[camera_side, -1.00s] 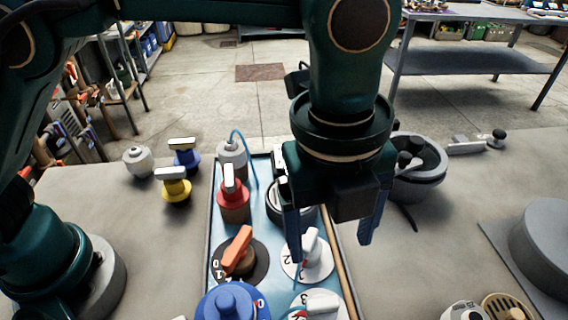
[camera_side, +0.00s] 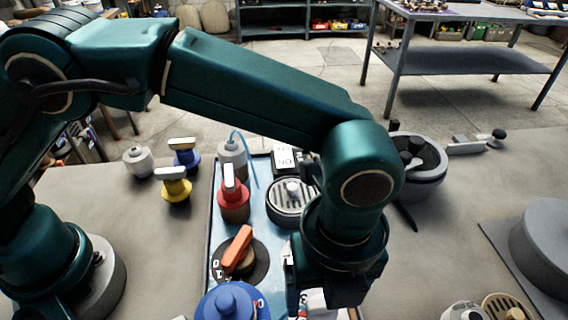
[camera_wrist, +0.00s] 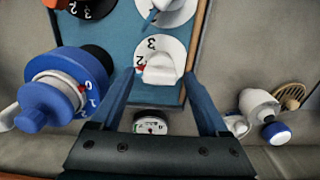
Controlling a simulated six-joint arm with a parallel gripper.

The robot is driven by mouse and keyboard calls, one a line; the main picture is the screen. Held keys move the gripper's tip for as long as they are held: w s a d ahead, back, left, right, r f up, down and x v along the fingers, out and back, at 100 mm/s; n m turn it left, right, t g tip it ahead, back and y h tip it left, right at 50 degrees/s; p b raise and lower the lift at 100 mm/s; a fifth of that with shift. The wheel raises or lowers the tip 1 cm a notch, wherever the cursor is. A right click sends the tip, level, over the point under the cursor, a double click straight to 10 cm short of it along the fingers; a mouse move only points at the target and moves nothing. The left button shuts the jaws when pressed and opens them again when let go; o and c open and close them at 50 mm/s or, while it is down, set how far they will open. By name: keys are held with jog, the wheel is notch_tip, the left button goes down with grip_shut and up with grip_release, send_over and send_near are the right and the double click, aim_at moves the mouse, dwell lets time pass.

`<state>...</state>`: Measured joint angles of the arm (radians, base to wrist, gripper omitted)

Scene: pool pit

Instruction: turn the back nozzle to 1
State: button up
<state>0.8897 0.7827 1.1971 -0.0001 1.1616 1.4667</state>
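The names back and front are not marked. My gripper (camera_wrist: 160,76) is open, its blue fingers on the left and right of the nearer handle; whether they touch it I cannot tell. In the side view my gripper hides most of both dials.
A blue valve (camera_wrist: 62,88) stands left of the nearer dial. A black dial with an orange handle (camera_side: 238,249) is beyond it. A red knob (camera_side: 233,205), a round grille (camera_side: 290,208) and a grey pot (camera_side: 425,178) are farther back. A small gauge (camera_wrist: 150,124) lies below the panel's near edge.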

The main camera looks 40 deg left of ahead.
grip_shut()
jog(key=shift+n, duration=0.4)
jog(key=n, duration=0.4)
jog(key=shift+n, duration=0.4)
jog(key=n, duration=0.6)
jog(key=shift+r, duration=0.1)
jog(key=shift+o, duration=1.2)
grip_release()
